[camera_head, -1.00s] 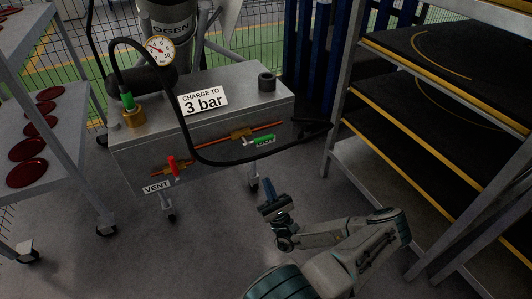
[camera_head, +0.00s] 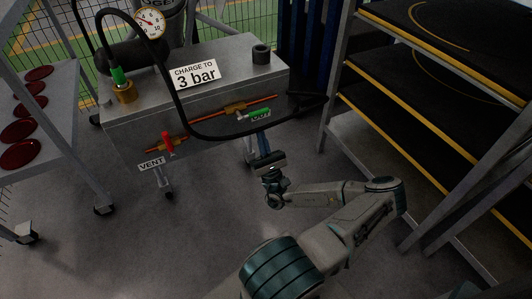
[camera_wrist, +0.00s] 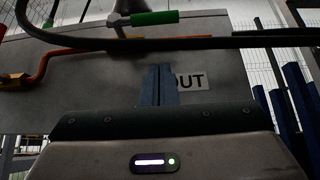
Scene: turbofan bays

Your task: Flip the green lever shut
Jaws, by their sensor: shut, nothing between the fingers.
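The green lever (camera_head: 260,112) sits on the front face of the grey cart (camera_head: 135,125), just below the orange pipe and roughly parallel to it. In the wrist view the green lever (camera_wrist: 155,18) is at the top, extending right from its metal stem. My gripper (camera_head: 261,134) is shut and empty, its blue fingers pointing up just below the lever and the OUT label. In the wrist view the fingers (camera_wrist: 158,68) stand before the OUT label (camera_wrist: 190,82) and hide part of it. A gap shows between fingertips and lever in that view.
A black hose (camera_head: 190,125) droops across the cart front, and in the wrist view it crosses between my fingertips and the green lever. A red lever (camera_head: 168,141) is at the left above the VENT label (camera_head: 151,164). Shelving (camera_head: 340,95) stands right; the floor before the cart is clear.

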